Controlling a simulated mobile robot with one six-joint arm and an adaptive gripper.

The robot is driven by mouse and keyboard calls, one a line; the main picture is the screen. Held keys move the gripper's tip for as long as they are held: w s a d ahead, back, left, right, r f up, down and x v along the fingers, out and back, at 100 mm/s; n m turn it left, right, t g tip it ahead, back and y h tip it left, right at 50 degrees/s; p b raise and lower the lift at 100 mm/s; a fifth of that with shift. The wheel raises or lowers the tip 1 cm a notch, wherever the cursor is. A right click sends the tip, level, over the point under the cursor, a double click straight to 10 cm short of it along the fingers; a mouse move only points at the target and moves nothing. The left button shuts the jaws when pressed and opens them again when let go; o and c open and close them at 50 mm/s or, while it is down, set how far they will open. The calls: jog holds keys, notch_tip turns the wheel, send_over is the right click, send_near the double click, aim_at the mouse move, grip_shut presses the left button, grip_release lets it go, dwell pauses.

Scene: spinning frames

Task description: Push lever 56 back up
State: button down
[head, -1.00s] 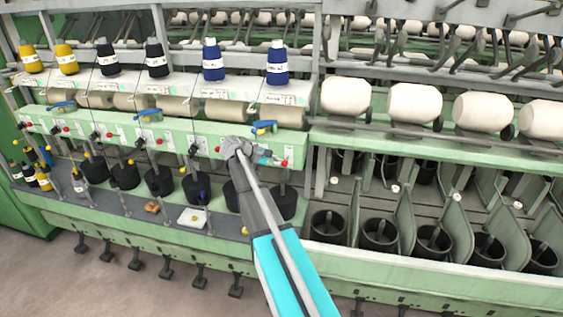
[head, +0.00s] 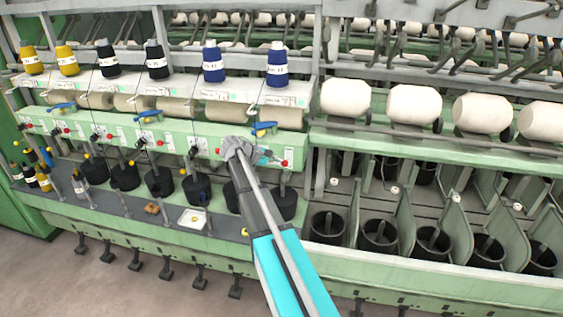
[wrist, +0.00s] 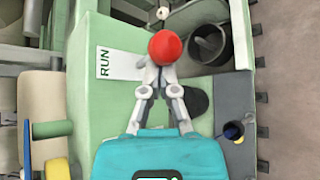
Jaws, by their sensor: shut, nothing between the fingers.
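A lever with a red ball knob (head: 284,163) stands at the right end of the pale green rail (head: 170,138). Its number cannot be read. In the wrist view the red knob (wrist: 165,47) lies just beyond my fingertips, with a white plate marked RUN (wrist: 103,63) to its left. My gripper (head: 270,156) is in front of the rail, just left of the knob. In the wrist view my gripper (wrist: 159,72) is shut and empty, its tips close to or against the knob's near side; contact cannot be told. The knob hides part of the lever.
Blue handles (head: 265,127) stick out along the rail above. Thread cones (head: 277,66) stand on the shelf. Black cans (head: 284,203) sit below the rail, and a white tray (head: 192,218) lies on the grey ledge. Floor is clear in front at left.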

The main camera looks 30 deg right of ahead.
jog(key=shift+s+r, duration=0.1)
jog(key=shift+r, duration=0.1)
jog(key=shift+d+r+p, duration=0.1)
jog(key=shift+r+p, duration=0.5)
jog(key=shift+p, duration=0.2)
dwell(0.3)
jog(key=w+a+r+p, duration=0.4)
jog(key=a+r+p, duration=0.2)
jog(key=shift+w+a, duration=0.3)
jog(key=shift+w, duration=0.1)
dwell(0.7)
